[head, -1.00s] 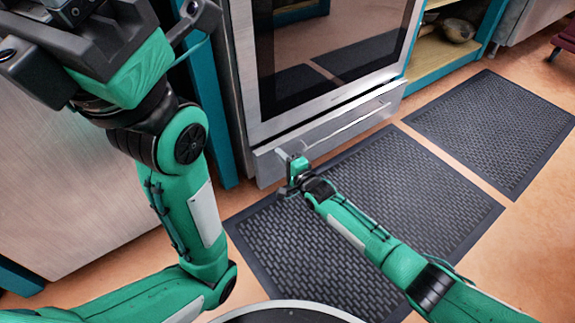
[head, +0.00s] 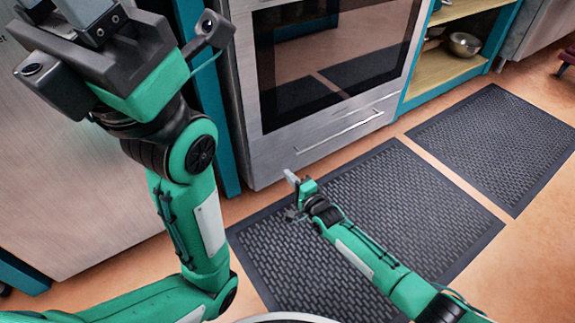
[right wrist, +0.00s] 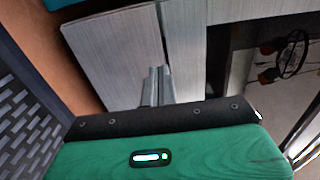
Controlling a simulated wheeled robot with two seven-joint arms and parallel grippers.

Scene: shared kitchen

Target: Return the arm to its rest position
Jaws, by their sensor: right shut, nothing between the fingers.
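My right gripper (head: 291,178) is low in front of the oven, over the near mat's far left corner. Its jaws are shut and empty. In the right wrist view its two grey fingers (right wrist: 158,86) lie together, with the steel oven front beyond them. In the head view the gripper is apart from the oven drawer's bar handle (head: 340,132). My right arm (head: 365,255) stretches out from the lower right. My left gripper (head: 95,40) is raised at the top left; its fingertips are cut off by the frame edge.
The oven drawer (head: 275,168) looks flush with the steel oven (head: 244,90). Two dark mats lie on the orange floor, one (head: 490,135) to the right. An open shelf (head: 440,68) holds a metal bowl (head: 465,44). A steel cabinet (head: 70,180) stands behind my left arm.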

